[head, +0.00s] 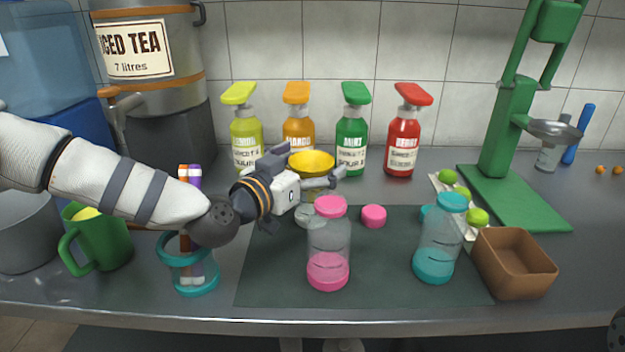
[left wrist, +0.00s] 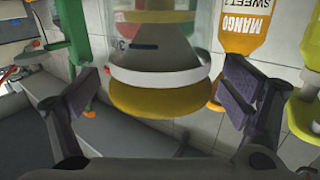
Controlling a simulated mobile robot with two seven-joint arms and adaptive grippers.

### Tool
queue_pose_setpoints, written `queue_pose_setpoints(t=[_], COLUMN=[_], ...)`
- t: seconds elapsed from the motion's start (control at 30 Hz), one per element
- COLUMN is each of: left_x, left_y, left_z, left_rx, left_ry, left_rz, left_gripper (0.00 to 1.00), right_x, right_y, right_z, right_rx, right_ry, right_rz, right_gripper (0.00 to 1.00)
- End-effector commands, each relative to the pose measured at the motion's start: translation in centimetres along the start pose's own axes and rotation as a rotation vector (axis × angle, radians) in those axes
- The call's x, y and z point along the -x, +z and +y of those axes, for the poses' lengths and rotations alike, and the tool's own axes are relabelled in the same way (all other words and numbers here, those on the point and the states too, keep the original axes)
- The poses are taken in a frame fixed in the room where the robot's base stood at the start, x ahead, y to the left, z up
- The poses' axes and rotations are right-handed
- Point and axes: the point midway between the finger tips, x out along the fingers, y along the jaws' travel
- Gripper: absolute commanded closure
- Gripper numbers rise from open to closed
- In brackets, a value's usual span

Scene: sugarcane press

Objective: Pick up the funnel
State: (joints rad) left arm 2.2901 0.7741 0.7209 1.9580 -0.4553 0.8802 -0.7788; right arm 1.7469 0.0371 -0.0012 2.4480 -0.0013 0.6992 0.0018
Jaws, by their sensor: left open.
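The yellow funnel (head: 312,160) stands mouth up behind the pink-lidded bottle in the head view. Its lower part is hidden by my left gripper (head: 311,168), which reaches in from the left at its height. In the left wrist view, a yellow rounded piece (left wrist: 155,102) with a white band, which looks like the funnel, lies between my spread fingers (left wrist: 162,92). A gap shows on both sides of it. My left gripper is open and holds nothing. My right gripper is not in view.
Syrup pump bottles (head: 355,130) line the back. In front stand a pink-lidded bottle (head: 328,245) and a teal-lidded bottle (head: 440,240) on a dark mat (head: 380,285). A brown box (head: 515,265) and the green press (head: 510,140) are at right. A green mug (head: 98,240) stands left.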

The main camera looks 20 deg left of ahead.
Motion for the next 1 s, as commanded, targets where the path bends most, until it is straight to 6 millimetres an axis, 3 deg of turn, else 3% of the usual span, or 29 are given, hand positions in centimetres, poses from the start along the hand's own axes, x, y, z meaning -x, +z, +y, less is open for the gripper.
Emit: queue_pose_setpoints(t=[0.23,0.43,0.77,0.87,1.0], left_x=[-0.4,-0.4,-0.3,-0.3,0.0], left_y=[0.0,0.0,-0.1,-1.7,-5.8], left_z=[0.0,0.0,0.0,0.0,0.1], left_rx=[0.001,0.0,0.0,-0.003,-0.007], left_ry=[0.0,0.0,0.0,0.0,0.0], left_rz=[0.0,0.001,0.001,0.009,0.017], left_gripper=[0.07,0.53,0.54,0.54,0.54], right_x=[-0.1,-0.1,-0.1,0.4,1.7], right_y=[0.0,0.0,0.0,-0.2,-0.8], right_z=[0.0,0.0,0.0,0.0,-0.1], right_rx=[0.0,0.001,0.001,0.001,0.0], right_ry=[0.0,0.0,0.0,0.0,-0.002], right_rz=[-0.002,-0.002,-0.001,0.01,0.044], right_gripper=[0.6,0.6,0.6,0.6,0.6])
